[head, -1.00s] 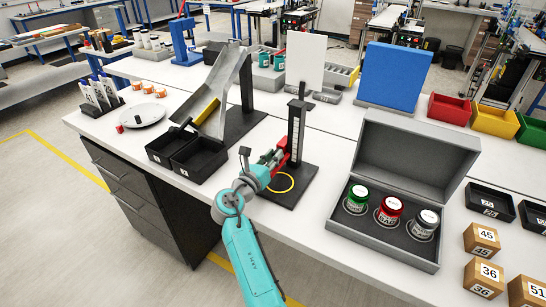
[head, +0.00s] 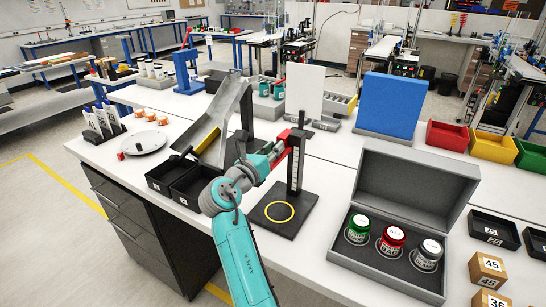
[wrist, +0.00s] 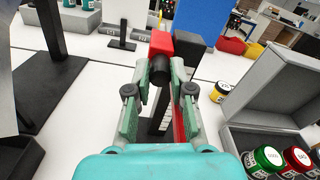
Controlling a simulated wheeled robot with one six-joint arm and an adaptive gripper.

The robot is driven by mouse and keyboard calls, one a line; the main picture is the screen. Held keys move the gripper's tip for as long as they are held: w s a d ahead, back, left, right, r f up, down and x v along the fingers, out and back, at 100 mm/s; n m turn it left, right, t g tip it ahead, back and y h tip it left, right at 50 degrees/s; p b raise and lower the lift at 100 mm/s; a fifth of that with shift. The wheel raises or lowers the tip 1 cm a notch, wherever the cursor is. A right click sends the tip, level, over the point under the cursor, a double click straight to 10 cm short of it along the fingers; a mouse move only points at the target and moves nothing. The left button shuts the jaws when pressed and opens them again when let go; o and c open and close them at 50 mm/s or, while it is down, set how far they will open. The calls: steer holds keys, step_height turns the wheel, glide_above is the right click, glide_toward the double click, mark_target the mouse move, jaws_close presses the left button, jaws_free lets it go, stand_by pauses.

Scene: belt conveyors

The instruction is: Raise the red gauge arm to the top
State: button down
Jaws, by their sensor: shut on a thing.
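The gauge's black post (head: 294,172) with a white scale stands upright on a black base (head: 262,214) marked with a yellow ring. The red gauge arm (head: 295,134) is near the top of the post. My gripper (head: 276,152) reaches it from the left. In the wrist view my gripper (wrist: 161,78) has its fingers closed around a dark round grip (wrist: 160,66) in front of the red arm's block (wrist: 160,41). The fingers and my wrist hide part of the post and arm.
Black bins (head: 196,187) and a grey chute (head: 222,130) stand left of the gauge. An open grey case (head: 408,190) with several lidded jars is to its right. A white panel (head: 304,90) and a blue panel (head: 391,104) stand behind.

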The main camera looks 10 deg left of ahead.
steer(key=c, duration=1)
jaws_free()
steer(key=shift+f, duration=0.1)
steer(key=v, duration=1.2)
